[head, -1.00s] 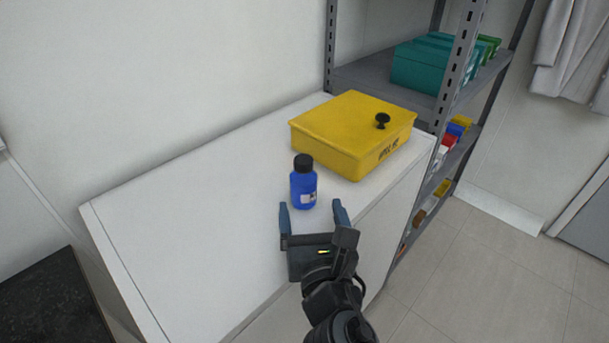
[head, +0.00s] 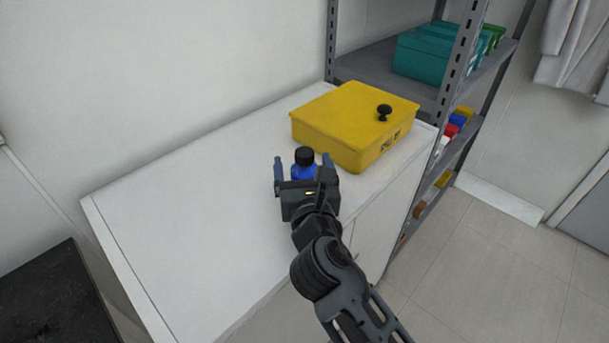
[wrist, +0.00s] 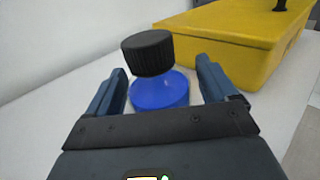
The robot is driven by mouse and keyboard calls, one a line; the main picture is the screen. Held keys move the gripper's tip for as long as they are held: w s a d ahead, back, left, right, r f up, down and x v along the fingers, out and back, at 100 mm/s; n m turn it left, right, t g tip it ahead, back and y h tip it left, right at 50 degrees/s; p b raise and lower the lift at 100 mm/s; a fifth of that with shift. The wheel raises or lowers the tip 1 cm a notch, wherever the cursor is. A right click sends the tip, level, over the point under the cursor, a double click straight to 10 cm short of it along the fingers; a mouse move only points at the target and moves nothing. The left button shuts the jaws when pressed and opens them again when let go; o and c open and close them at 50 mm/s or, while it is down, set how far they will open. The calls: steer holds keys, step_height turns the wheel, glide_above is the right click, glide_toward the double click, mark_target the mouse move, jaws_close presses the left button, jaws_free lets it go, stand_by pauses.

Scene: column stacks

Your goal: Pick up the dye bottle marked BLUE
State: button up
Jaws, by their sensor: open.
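The blue bottle (head: 303,171) with a black cap stands upright on the white cabinet top, in front of the yellow box. In the head view my gripper (head: 304,163) hides its lower part and label. In the wrist view the bottle (wrist: 158,90) stands between my two fingers, its cap rising above them. My gripper (wrist: 160,85) is open, with one finger on each side of the bottle. Gaps show between the bottle and both fingers.
The yellow lidded box (head: 345,118) with a black knob sits close behind and right of the bottle. A grey shelf rack (head: 375,76) with teal boxes (head: 432,55) stands beyond it. The white cabinet top (head: 190,210) is clear to the left.

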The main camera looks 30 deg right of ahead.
steer(key=c, duration=1.2)
steer(key=shift+o, duration=0.2)
steer(key=shift+r, duration=0.1)
